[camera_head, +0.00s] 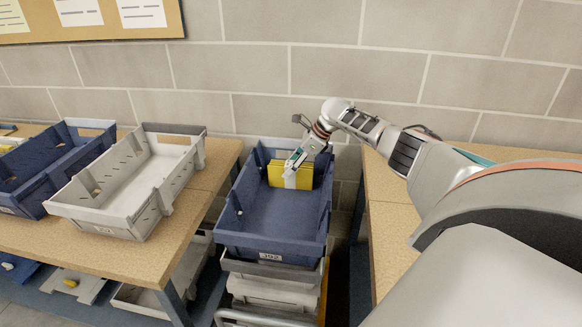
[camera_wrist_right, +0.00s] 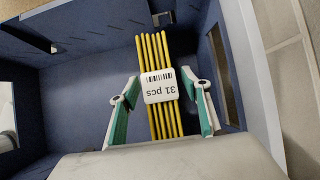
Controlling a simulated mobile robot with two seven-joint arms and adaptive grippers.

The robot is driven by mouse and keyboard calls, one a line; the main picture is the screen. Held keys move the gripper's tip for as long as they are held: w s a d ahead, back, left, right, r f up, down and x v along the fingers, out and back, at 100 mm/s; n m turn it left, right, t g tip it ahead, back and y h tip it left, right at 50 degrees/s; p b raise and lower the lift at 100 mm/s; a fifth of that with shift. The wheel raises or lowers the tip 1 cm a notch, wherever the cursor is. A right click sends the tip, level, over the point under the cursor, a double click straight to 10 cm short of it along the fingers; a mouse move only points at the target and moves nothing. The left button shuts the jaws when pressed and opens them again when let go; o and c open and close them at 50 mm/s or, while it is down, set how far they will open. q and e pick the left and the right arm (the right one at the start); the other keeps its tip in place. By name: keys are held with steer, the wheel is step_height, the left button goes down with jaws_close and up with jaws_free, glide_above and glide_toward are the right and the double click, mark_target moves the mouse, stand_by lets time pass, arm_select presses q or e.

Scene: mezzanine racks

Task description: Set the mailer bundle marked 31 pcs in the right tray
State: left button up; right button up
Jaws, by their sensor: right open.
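The mailer bundle is a row of several yellow mailers with a white label (camera_wrist_right: 160,86) reading "31 pcs", upside down in the right wrist view. In the head view the yellow bundle (camera_head: 276,174) stands at the far end of a blue bin (camera_head: 262,239) labelled like "J92". My right gripper (camera_head: 291,176) reaches down over it. In the right wrist view my right gripper (camera_wrist_right: 163,88) is open, one finger on each side of the bundle, with gaps visible. On the left table, a grey tray (camera_head: 128,219) stands to the right of a blue tray (camera_head: 28,209). My left gripper is out of view.
The blue bin sits atop stacked grey bins (camera_head: 265,287) between the left table (camera_head: 185,220) and a right table (camera_head: 388,222). The grey tray looks empty. A brick wall (camera_head: 270,70) stands behind. More trays lie on a low shelf under the left table.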

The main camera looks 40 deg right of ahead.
steer(key=p+v, duration=0.2)
steer(key=v, duration=0.9)
steer(key=shift+p, duration=0.35)
steer(key=shift+s+d+r, duration=0.2)
steer(key=shift+r, duration=0.35)
